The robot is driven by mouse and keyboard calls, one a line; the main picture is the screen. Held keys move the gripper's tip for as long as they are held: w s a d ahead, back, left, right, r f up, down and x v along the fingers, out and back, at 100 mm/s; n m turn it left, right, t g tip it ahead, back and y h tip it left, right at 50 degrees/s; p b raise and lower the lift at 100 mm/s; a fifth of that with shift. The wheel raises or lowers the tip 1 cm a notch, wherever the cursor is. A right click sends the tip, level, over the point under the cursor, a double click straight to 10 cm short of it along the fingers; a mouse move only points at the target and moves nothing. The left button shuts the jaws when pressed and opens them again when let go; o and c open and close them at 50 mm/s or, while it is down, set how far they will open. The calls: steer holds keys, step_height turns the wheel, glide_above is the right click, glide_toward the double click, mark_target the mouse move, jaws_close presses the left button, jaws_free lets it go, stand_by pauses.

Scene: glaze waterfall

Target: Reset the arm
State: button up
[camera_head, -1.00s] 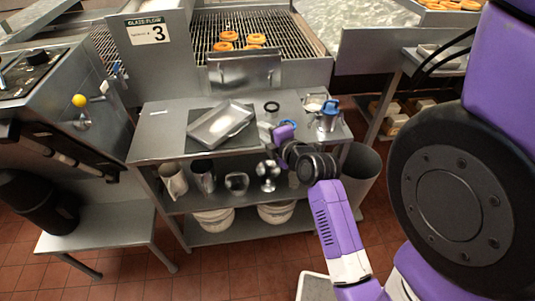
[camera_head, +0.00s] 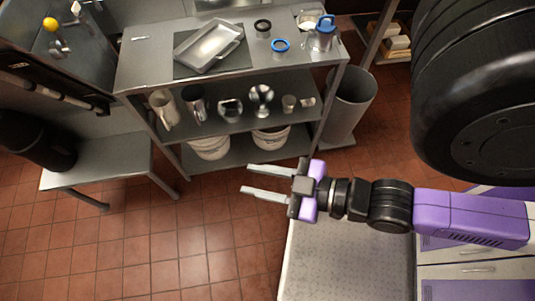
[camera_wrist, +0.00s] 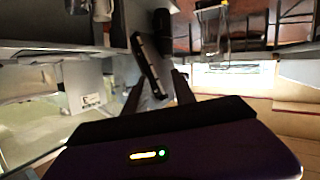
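My gripper (camera_head: 256,181) is held out over the red tiled floor in the head view, below and in front of the metal shelf unit. Its two long grey fingers point left and stand apart, with nothing between them. My purple arm reaches in from the right. In the wrist view the fingers (camera_wrist: 157,90) show as dark shapes above my wrist housing.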

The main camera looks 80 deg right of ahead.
steer(key=shift+s+a+r+m+y, duration=0.4)
steer(key=shift+s+a+r+y, duration=0.5)
steer(key=shift+s+a, duration=0.25)
